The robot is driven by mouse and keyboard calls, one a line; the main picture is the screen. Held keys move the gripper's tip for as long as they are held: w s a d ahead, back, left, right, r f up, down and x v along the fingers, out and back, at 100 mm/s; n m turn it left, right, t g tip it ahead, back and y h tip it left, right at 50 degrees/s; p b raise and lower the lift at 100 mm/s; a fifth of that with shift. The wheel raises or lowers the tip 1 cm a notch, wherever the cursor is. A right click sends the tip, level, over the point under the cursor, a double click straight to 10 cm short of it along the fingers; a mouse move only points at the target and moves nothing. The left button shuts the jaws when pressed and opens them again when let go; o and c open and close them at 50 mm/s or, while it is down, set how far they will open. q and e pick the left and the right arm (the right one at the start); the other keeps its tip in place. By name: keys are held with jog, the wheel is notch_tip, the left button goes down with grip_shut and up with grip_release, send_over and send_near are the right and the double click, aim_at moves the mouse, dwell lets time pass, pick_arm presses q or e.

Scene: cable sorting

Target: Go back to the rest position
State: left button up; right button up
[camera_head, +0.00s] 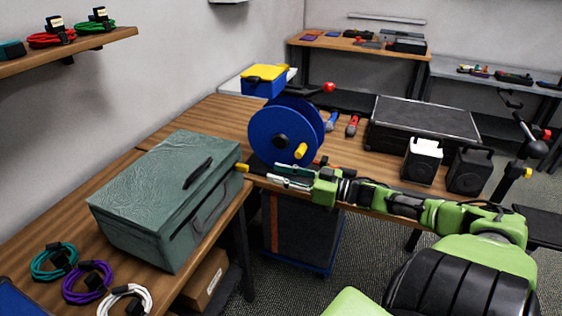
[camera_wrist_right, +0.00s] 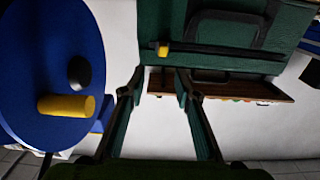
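My right arm reaches in from the right across the front edge of the wooden workbench (camera_head: 222,112). My right gripper (camera_head: 276,176) is just below the blue cable reel (camera_head: 284,132) and to the right of the green toolbox (camera_head: 158,203). In the right wrist view the two fingers of my right gripper (camera_wrist_right: 160,78) are apart with nothing between them. My left gripper is out of view.
Teal (camera_head: 54,262), purple (camera_head: 87,283) and white (camera_head: 126,301) cable coils lie on the bench at the lower left. Red (camera_head: 51,39) and green (camera_head: 95,26) coils sit on the wall shelf. A black case (camera_head: 422,122) and two speakers (camera_head: 422,162) stand right of the reel.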

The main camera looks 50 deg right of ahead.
dwell(0.6)
jog(key=s+d+f+m+g+h, duration=0.1)
jog(key=s+d+f+m+h, duration=0.15)
jog(key=f, duration=0.65)
jog(key=s+d+f+m+g+h, duration=0.1)
jog(key=s+d+f+h, duration=0.15)
jog(key=f, duration=0.65)
jog(key=s+a+f+g+h, duration=0.2)
jog(key=s+f, duration=0.4)
jog(key=f, duration=0.5)
jog(key=s+a+f+g+h, duration=0.1)
jog(key=s+a+f+g, duration=0.15)
jog(key=s+f, duration=0.6)
jog(key=s+a+f+g, duration=0.2)
jog(key=s+a+f, duration=0.3)
jog(key=f, duration=0.2)
jog(key=s+a+f+g, duration=0.2)
jog(key=s+a+f, duration=0.3)
jog(key=f, duration=0.2)
jog(key=s+a+f+n+g, duration=0.1)
jog(key=s+a+f, duration=0.3)
jog(key=s+a, duration=0.4)
jog(key=s+a+f+g+y, duration=0.1)
jog(key=s+a+f+g, duration=0.2)
jog(key=s+a, duration=0.5)
jog(key=shift+a+f+n+g, duration=0.4)
jog(key=shift+a+g, duration=0.15)
jog(key=shift+a, duration=0.3)
jog(key=shift+d, duration=0.1)
